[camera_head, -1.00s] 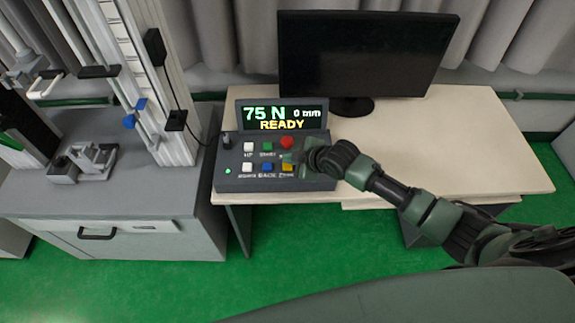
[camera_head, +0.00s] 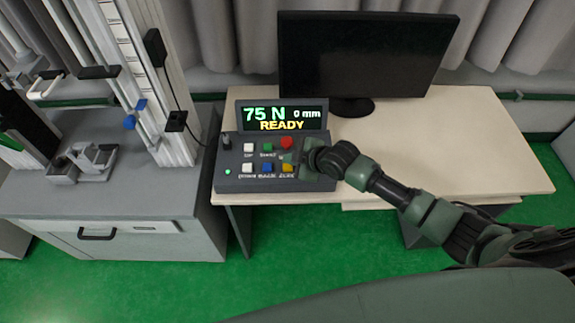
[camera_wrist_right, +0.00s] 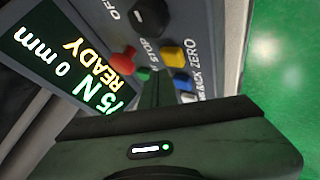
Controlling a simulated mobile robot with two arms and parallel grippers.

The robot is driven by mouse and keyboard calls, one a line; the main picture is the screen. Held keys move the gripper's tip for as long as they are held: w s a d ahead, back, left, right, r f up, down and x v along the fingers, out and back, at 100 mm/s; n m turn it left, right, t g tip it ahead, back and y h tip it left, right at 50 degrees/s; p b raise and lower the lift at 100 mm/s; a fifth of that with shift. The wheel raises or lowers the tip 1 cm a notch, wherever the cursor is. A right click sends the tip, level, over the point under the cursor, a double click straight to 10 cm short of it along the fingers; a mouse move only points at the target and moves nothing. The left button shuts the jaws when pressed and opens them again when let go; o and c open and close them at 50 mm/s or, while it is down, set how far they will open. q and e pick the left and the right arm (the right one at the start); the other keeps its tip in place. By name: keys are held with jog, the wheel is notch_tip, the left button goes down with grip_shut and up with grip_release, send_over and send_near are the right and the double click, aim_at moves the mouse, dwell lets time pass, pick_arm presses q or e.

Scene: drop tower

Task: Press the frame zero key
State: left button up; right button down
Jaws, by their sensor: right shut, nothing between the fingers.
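The grey control box (camera_head: 225,178) stands on the desk. Its yellow key (camera_head: 288,168) is at the lower right, and it also shows in the right wrist view (camera_wrist_right: 172,56), where the label beside it reads ZERO. My right gripper (camera_head: 297,160) is shut and empty over the right part of the box, close to the yellow key. In the right wrist view the shut fingers (camera_wrist_right: 156,84) point in between the red key (camera_wrist_right: 123,61) and the yellow and blue keys (camera_wrist_right: 183,82). Contact with a key cannot be told. My left gripper is not in view.
The display (camera_head: 282,116) on the box reads 75 N, 0 mm, READY. A black monitor (camera_head: 365,55) stands behind on the desk (camera_head: 470,150). The drop tower (camera_head: 165,90) is at the left on a grey cabinet. The desk's right side is clear.

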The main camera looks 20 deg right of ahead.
aim_at(290, 168)
jog(key=shift+f, duration=0.1)
dwell(0.6)
jog(key=shift+f, duration=0.3)
jog(key=shift+f+b, duration=0.5)
jog(key=shift+f, duration=0.1)
dwell(0.6)
jog(key=shift+r, duration=0.15)
jog(key=shift+r+p, duration=0.85)
jog(key=shift+p, duration=0.1)
notch_tip(290, 168, up, 5)
jog(key=p, duration=0.5)
jog(key=shift+r, duration=0.1)
